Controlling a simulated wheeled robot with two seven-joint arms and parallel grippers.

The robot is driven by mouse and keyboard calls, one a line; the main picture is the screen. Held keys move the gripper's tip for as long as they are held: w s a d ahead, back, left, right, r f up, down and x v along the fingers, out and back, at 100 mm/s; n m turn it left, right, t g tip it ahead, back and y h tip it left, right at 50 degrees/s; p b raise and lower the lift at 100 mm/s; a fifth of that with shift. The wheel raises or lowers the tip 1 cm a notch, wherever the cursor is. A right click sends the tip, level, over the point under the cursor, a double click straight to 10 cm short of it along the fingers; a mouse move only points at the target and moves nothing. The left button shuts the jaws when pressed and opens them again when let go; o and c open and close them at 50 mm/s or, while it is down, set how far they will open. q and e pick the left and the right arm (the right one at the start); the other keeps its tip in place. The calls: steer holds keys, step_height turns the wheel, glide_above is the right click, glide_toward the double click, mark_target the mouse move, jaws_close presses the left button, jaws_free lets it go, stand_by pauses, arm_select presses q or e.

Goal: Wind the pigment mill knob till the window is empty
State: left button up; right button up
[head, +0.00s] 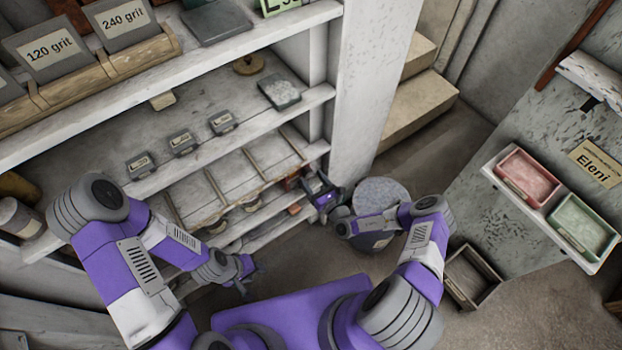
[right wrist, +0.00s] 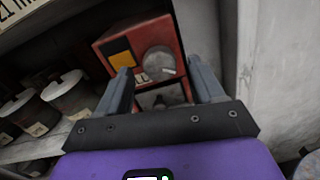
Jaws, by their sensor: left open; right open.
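The pigment mill (right wrist: 142,59) is a red box on a shelf in the right wrist view. In the head view my right gripper (head: 322,192) is by the shelf end and largely hides the mill. My left gripper (head: 247,274) is open and empty, low before the shelves.
Lidded jars (right wrist: 68,93) stand left of the mill. A white wall post (head: 370,80) rises right of the shelves. A round grey-topped bin (head: 381,192) stands on the floor behind my right arm. Red (head: 527,178) and green (head: 582,226) trays are at the right.

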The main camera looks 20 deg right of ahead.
steer(key=shift+x, duration=0.8)
steer(key=c, duration=1.1)
steer(key=shift+o, duration=0.2)
steer(key=shift+m, duration=0.4)
